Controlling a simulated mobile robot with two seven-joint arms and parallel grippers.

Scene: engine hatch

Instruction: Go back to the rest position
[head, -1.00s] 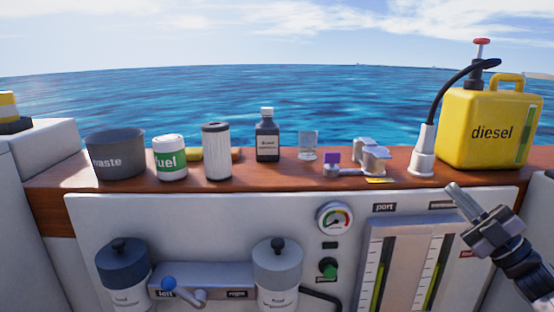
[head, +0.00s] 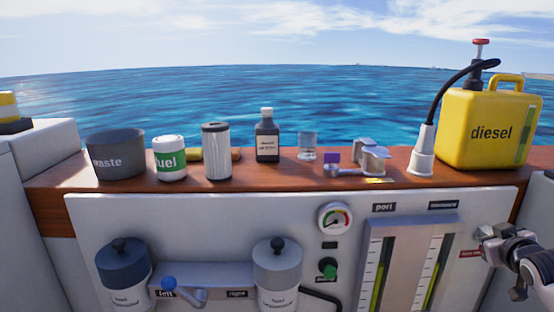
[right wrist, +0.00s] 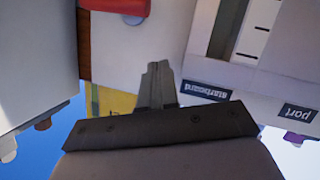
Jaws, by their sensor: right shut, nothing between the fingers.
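My right gripper (head: 484,241) is at the right edge of the head view, in front of the white panel and beside the starboard gauge. It is shut and empty. In the right wrist view its fingers (right wrist: 158,84) are together with nothing between them. My left gripper is in neither view.
The panel below has two filter housings and sight gauges (head: 405,265). Space before the panel's middle is clear.

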